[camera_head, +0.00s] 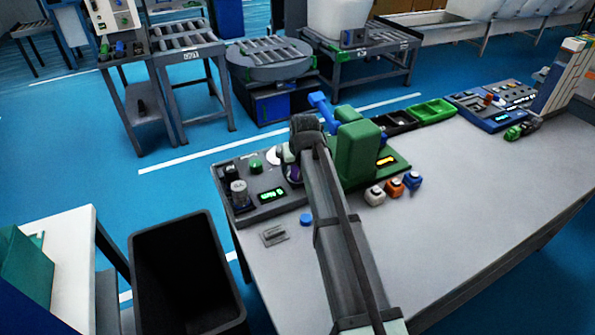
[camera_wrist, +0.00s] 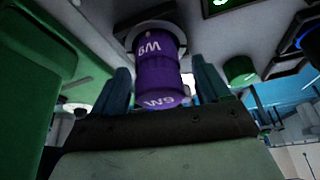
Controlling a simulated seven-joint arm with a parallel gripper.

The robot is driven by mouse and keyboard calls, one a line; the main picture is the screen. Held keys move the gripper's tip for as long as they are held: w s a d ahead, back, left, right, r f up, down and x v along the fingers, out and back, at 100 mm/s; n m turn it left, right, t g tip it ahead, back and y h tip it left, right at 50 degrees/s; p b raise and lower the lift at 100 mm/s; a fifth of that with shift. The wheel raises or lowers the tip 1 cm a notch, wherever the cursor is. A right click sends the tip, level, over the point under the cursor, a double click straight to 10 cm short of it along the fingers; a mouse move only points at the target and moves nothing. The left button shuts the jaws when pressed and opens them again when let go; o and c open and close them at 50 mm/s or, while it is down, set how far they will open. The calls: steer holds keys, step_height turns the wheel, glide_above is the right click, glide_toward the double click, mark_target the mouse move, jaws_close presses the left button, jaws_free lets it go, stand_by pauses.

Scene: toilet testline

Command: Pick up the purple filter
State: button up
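The purple filter (camera_wrist: 159,58) is a purple cylinder with white "W9" lettering, in the middle of the wrist view. It sits against a round grey seat on the grey panel. My gripper (camera_wrist: 162,82) has one finger on each side of it, with a gap visible on both sides, so it is open and not closed on it. In the head view only a small purple part of the filter (camera_head: 293,173) shows. My arm hides most of it and the fingers there.
A green block (camera_head: 358,150) stands close to the right of my arm. A grey control panel (camera_head: 240,200) with a green display is at left. Small white, orange and blue pieces (camera_head: 395,187) lie right of the arm.

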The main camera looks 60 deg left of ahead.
steer(key=c, duration=1.1)
steer(key=shift+o, duration=0.2)
